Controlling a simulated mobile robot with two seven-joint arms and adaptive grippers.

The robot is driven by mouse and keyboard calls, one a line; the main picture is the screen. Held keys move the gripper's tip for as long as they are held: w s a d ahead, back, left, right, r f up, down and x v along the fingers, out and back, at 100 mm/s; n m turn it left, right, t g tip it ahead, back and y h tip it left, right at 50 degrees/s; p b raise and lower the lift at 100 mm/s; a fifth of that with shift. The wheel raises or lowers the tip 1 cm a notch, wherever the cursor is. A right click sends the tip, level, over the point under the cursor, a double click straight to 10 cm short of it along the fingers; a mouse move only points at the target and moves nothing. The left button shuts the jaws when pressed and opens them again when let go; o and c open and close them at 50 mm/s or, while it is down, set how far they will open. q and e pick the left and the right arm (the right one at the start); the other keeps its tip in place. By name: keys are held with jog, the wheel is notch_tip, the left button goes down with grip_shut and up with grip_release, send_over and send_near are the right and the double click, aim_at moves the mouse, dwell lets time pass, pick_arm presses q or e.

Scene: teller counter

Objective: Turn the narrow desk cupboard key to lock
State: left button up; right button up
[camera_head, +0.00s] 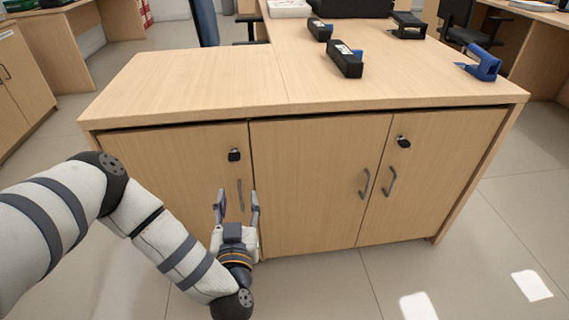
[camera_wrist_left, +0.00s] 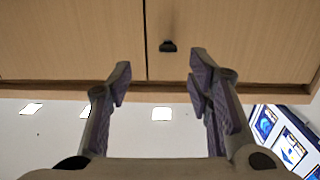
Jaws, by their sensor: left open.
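The narrow cupboard is the single left door (camera_head: 170,165) of the wooden desk, and it is closed. Its small black key and lock (camera_head: 234,155) sit near the door's upper right corner, above a vertical grey handle (camera_head: 240,190). My left gripper (camera_head: 237,194) is open and empty in front of this door, below the key, its fingers pointing up towards the door. In the left wrist view, which looks upside down, a small dark piece, apparently the key (camera_wrist_left: 168,46), shows beyond the open fingertips (camera_wrist_left: 160,70), with nothing between them. My right gripper is out of view.
A double cupboard fills the right part, with a middle door (camera_head: 310,185), a right door (camera_head: 440,175) and a second black lock (camera_head: 403,142). The desktop (camera_head: 200,80) overhangs the doors. Tape dispensers (camera_head: 345,60) stand on it. The floor to the right is clear.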

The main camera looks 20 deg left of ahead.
aim_at(234, 161)
pick_arm(q)
jog(key=shift+y, duration=0.4)
jog(key=b+x, duration=0.1)
jog(key=x, duration=0.3)
jog(key=r+b+x, duration=0.1)
jog(key=x, duration=0.3)
jog(key=b+x, duration=0.2)
jog(key=x, duration=0.2)
jog(key=shift+a+r, duration=0.2)
jog(key=shift+a, duration=0.35)
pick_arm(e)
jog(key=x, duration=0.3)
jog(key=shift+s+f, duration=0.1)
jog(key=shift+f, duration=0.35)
pick_arm(q)
jog(key=shift+n, duration=0.3)
grip_shut()
